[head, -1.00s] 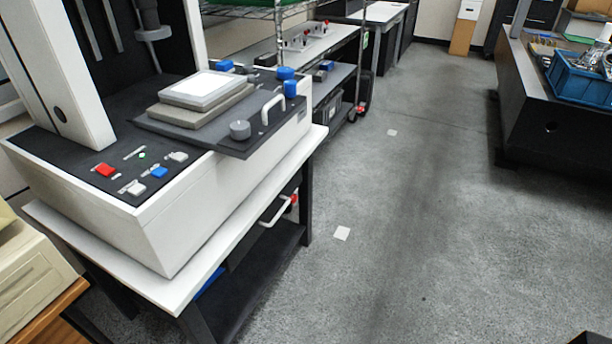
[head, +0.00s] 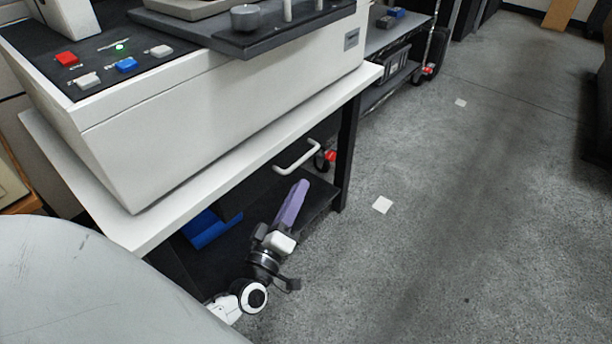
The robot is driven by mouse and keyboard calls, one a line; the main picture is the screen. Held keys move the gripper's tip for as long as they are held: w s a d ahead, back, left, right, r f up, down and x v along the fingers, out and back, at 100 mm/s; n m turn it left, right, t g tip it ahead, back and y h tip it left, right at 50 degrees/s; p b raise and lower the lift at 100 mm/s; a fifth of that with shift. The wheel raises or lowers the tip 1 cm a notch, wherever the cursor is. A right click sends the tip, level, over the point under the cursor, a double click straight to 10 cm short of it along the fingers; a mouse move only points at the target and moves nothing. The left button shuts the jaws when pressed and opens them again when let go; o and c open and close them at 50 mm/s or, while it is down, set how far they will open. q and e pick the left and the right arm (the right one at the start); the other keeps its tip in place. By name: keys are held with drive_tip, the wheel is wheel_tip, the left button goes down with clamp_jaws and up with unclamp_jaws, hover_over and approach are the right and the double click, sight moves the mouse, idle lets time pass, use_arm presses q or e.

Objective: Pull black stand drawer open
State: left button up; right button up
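The black stand (head: 346,150) has a white top and carries the white measuring machine (head: 230,115). The white bar handle (head: 298,158) of its drawer shows below the top's right edge. The dark drawer front is hard to make out in the shadow under the top. My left gripper (head: 301,185), with purple fingers, reaches up from below and points toward the handle. Its tips appear just below the handle in the picture, with a small gap. The fingers overlap from this angle, so their opening cannot be seen. My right gripper is out of view.
A blue object (head: 212,230) lies on the stand's dark lower shelf. A caster with a red part (head: 326,158) stands behind the handle. Grey floor (head: 450,230) to the right is clear apart from flat white markers. A shelf rack (head: 395,70) stands beyond.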

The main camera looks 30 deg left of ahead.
sight(306, 156)
use_arm(q)
drive_tip(key=shift+n+y, duration=0.5)
drive_tip(key=shift+n, duration=0.1)
drive_tip(key=x, duration=0.3)
drive_tip(key=a+b+x, duration=0.1)
drive_tip(key=x, duration=0.7)
drive_tip(key=shift+s+a+b, duration=0.2)
drive_tip(key=shift+a+b, duration=0.05)
drive_tip(key=shift+b, duration=0.1)
clamp_jaws()
